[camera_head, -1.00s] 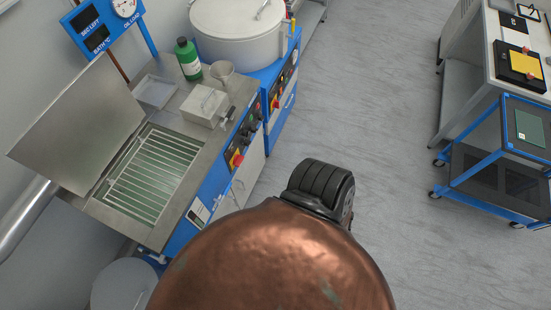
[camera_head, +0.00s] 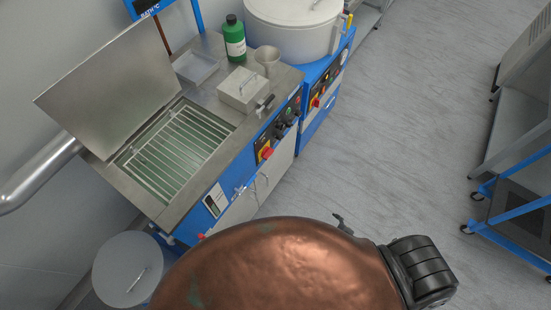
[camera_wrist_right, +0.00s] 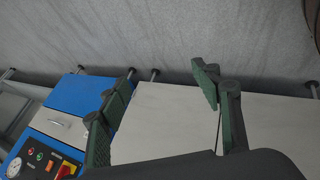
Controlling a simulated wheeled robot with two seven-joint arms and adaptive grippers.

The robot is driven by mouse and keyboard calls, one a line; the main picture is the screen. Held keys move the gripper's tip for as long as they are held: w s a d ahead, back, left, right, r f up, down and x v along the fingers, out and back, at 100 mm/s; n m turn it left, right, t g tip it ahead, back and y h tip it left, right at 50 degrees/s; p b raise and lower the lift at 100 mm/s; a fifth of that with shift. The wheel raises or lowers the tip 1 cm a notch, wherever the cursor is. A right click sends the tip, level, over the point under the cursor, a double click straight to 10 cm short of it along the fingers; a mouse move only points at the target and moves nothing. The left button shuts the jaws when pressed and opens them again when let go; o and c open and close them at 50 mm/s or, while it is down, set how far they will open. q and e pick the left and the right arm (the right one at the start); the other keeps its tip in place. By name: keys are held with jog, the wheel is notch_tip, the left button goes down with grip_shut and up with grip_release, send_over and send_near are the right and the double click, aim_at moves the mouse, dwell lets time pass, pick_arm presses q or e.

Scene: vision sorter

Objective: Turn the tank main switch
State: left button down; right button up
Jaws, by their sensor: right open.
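A red-and-yellow rotary switch (camera_head: 267,152) sits on the blue front panel of the open bath. A second red switch (camera_head: 316,102) is on the blue cabinet under the round white tank (camera_head: 292,30). Part of my right gripper (camera_head: 343,224) shows as a small dark finger behind the copper-coloured dome, in front of and below the bath front. In the right wrist view my right gripper (camera_wrist_right: 164,80) is open and empty. A red-and-yellow switch (camera_wrist_right: 65,170) there sits beside a gauge at the lower left, apart from the fingers. My left gripper is out of view.
The bath's metal lid (camera_head: 110,90) stands open. A green bottle (camera_head: 235,40), a beaker (camera_head: 267,60) and a lidded box (camera_head: 243,90) stand on its top. A round grey bin (camera_head: 128,270) is at lower left. A blue cart (camera_head: 520,210) is at right, with clear floor between.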

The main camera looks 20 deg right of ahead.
jog(key=w+r+n+t+b, duration=0.4)
jog(key=w+r+n+b, duration=0.15)
jog(key=w, duration=0.85)
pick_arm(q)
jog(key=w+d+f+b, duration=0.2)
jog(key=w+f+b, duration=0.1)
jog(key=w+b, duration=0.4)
pick_arm(e)
jog(key=w+a+r+n+t+y, duration=0.3)
jog(key=w+r+n+t+y, duration=0.1)
jog(key=w+r+n, duration=0.85)
jog(key=n+y+b, duration=0.7)
jog(key=n+b, duration=0.4)
jog(key=n, duration=0.6)
send_near(268, 153)
pick_arm(q)
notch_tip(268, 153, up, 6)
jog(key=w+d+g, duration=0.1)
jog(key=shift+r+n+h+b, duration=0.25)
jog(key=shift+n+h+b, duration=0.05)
jog(key=shift+b, duration=0.1)
pick_arm(e)
jog(key=x, duration=0.8)
jog(key=shift+g, duration=0.4)
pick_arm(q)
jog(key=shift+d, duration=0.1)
pick_arm(e)
jog(key=c, duration=1.2)
